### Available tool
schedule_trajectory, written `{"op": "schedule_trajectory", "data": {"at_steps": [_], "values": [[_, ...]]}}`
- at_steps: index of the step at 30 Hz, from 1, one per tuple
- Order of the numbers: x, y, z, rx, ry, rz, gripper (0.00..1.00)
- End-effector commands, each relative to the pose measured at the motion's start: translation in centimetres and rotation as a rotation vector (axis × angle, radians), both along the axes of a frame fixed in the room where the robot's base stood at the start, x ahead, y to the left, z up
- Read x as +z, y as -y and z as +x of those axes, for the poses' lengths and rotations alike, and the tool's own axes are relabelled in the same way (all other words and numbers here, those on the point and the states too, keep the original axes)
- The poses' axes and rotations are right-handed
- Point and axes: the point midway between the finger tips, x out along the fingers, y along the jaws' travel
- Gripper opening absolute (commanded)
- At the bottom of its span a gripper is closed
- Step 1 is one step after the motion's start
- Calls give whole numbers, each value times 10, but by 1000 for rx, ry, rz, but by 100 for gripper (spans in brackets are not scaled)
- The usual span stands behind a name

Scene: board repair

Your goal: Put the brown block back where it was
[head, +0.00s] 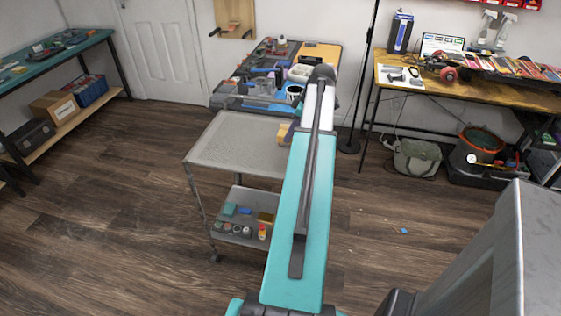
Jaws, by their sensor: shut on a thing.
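My gripper is hidden behind my own raised arm, which crosses the middle of the head view, so I cannot see its jaws. A small tan-brown piece (284,132) shows at the left edge of the arm, over the far right corner of the grey cart (225,148). I cannot tell whether it is the brown block, or whether it is held or resting. A brownish-gold block (265,217) lies on the cart's lower shelf. The visible part of the cart's top is bare.
Beside that block are a teal block (229,209) and several small items. Behind the cart stands a cluttered tool table (240,103). A wooden desk (430,88) is at the right, a teal workbench (55,52) at the left. The floor left of the cart is clear.

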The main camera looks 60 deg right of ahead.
Motion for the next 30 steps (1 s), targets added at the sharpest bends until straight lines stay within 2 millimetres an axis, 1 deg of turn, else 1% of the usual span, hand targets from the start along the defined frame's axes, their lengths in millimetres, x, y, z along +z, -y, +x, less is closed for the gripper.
{"op": "schedule_trajectory", "data": {"at_steps": [1,6,9,12,15,18,26,30], "values": [[-7,13,-16,-1,0,1,10],[-21,41,-64,17,0,2,10],[-27,52,-87,26,0,1,10],[-31,59,-103,33,0,1,10],[-33,62,-112,38,0,0,10],[-34,63,-115,40,0,0,10],[-33,63,-115,40,0,0,10],[-34,60,-110,41,0,0,10]]}}
